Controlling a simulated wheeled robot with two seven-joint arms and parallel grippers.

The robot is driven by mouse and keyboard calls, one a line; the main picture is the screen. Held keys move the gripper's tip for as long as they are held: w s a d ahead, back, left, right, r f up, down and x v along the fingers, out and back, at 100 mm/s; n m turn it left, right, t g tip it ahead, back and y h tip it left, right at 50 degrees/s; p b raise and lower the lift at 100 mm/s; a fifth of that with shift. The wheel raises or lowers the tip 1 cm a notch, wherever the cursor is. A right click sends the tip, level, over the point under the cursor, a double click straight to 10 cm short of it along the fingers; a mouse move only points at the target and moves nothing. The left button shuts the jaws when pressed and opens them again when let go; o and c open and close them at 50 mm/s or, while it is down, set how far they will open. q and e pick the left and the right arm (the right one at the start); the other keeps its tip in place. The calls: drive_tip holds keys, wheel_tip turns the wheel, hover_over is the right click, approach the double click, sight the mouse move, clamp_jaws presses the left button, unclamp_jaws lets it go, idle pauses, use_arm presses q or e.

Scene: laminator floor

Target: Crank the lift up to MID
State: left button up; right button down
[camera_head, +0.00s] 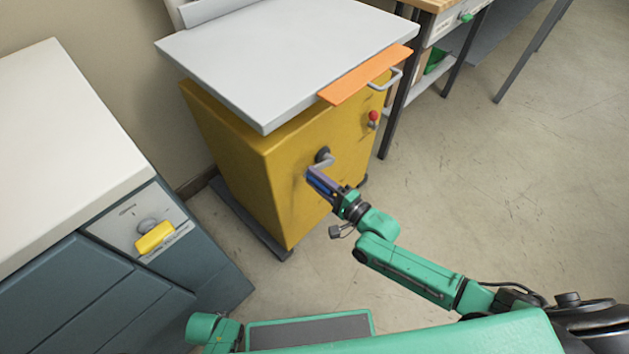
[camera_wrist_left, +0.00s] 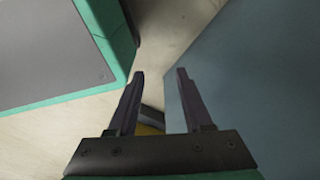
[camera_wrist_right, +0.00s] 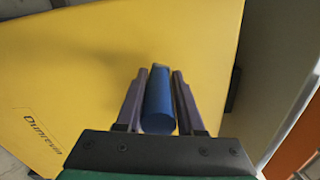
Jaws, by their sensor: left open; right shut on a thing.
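The lift is a yellow cabinet (camera_head: 285,150) with a flat grey top plate (camera_head: 270,50). A grey crank arm (camera_head: 323,158) sticks out of its front face. My right gripper (camera_head: 322,183) is at the crank, shut on its blue handle (camera_wrist_right: 158,98), which lies between the two fingers in the right wrist view. The yellow face (camera_wrist_right: 90,80) fills much of that view. My left gripper (camera_wrist_left: 160,75) is open and empty in the left wrist view, with floor and a blue-grey panel beyond it. No MID mark is readable.
A blue-grey cabinet (camera_head: 110,285) with a white top (camera_head: 60,120) and a yellow switch handle (camera_head: 155,237) stands at left. An orange strip (camera_head: 365,75) and a red knob (camera_head: 373,116) are on the lift. A wooden-topped table stands behind right. The floor (camera_head: 500,180) at right is clear.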

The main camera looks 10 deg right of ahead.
use_arm(q)
drive_tip(key=shift+s+a+f, duration=0.1)
drive_tip(key=shift+s+f, duration=0.15)
drive_tip(key=shift+s, duration=0.3)
use_arm(e)
drive_tip(key=shift+w+d+r, duration=0.15)
drive_tip(key=shift+w+r, duration=0.05)
drive_tip(key=shift+r, duration=0.2)
drive_tip(key=shift+w+d+r, duration=0.15)
drive_tip(key=shift+r, duration=0.25)
drive_tip(key=c, duration=0.6)
unclamp_jaws()
drive_tip(key=shift+d, duration=0.1)
drive_tip(key=shift+f, duration=0.1)
drive_tip(key=shift+s, duration=0.15)
use_arm(q)
drive_tip(key=s, duration=0.1)
drive_tip(key=s+p, duration=0.1)
drive_tip(key=s+f+p, duration=0.1)
drive_tip(key=shift+a, duration=0.35)
use_arm(e)
drive_tip(key=v, duration=1.4)
drive_tip(key=shift+s+d, duration=0.1)
drive_tip(key=shift+s, duration=0.05)
use_arm(q)
drive_tip(key=shift+s, duration=0.1)
